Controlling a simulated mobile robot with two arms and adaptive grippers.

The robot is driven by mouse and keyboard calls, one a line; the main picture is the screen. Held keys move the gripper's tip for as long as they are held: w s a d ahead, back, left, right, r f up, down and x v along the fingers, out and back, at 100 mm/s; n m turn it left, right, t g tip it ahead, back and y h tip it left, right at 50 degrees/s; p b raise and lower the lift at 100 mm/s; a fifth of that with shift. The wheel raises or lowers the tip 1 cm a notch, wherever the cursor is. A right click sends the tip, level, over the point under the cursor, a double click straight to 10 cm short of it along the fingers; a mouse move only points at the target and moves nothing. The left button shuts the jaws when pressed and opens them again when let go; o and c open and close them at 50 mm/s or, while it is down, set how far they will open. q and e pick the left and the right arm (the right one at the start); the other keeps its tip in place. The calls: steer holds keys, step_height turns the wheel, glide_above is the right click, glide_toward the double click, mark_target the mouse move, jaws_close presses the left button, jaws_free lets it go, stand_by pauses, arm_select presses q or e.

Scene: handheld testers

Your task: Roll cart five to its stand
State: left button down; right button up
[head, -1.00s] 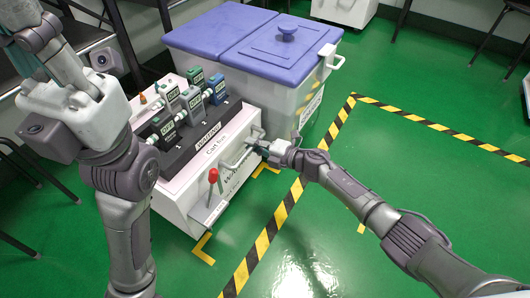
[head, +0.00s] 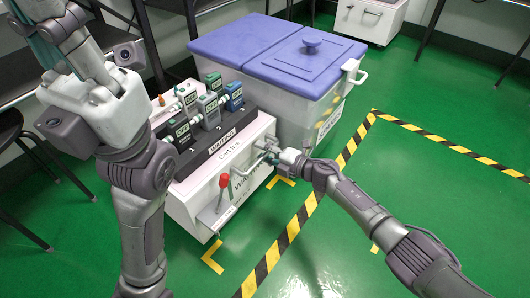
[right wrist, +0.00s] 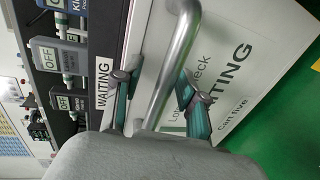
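Cart five (head: 190,205) is a white cart with a dark top panel, standing left of centre in the head view. Its front has a metal handle, a red-knobbed lever (head: 224,181) and a sign reading "WAITING" and "Cart five", clearer in the right wrist view (right wrist: 235,80). My right gripper (head: 268,158) is at the handle. In the right wrist view its fingers (right wrist: 155,92) stand apart on either side of the handle bar (right wrist: 172,65), with a gap at the left finger. My left arm is raised at the left; its fingertips cannot be made out.
Several handheld testers (head: 208,110) stand on the cart's top. A blue-lidded bin (head: 300,98) stands directly behind the cart. Yellow corner marks (head: 212,257) lie by the cart's front corners. A stool (head: 8,125) is at left.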

steer(key=shift+d, duration=0.1)
steer(key=shift+s+d, duration=0.3)
steer(key=shift+d, duration=0.2)
steer(key=v, duration=1.1)
steer(key=shift+a+r, duration=0.1)
